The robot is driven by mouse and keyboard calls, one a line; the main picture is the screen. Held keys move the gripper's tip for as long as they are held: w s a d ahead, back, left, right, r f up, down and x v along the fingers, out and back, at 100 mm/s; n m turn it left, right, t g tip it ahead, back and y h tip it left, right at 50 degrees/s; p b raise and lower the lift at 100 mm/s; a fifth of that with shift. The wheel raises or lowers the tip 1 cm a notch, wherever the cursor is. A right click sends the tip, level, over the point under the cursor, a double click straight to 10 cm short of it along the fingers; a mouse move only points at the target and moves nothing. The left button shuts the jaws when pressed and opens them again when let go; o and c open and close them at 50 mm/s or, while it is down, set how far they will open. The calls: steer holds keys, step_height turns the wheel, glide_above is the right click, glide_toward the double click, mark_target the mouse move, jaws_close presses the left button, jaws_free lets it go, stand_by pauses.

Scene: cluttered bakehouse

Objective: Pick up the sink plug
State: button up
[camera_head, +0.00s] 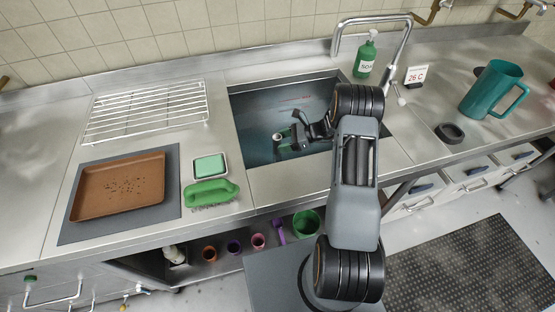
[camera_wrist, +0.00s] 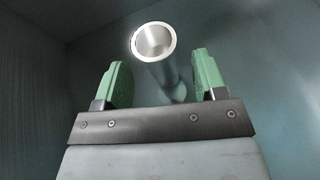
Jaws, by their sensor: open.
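The sink plug (camera_wrist: 155,42) looks like a pale upright tube with a shiny, hollow round top, standing in the water of the sink (camera_head: 250,150). In the head view its rim (camera_head: 277,136) shows just left of my gripper (camera_head: 288,141), which is down inside the sink. In the wrist view my gripper (camera_wrist: 160,82) is open, with one green-padded finger on each side of the tube. There are gaps between the tube and both pads.
A green soap bottle (camera_head: 365,57) and the tap (camera_head: 372,20) stand behind the sink. A green brush (camera_head: 210,193), a sponge dish (camera_head: 210,166), a brown tray (camera_head: 118,187) and a wire rack (camera_head: 146,110) lie left. A teal jug (camera_head: 490,90) and small black object (camera_head: 450,132) are right.

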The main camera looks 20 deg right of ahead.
steer(key=x, duration=0.3)
steer(key=shift+d, duration=0.1)
jaws_close()
stand_by(0.4)
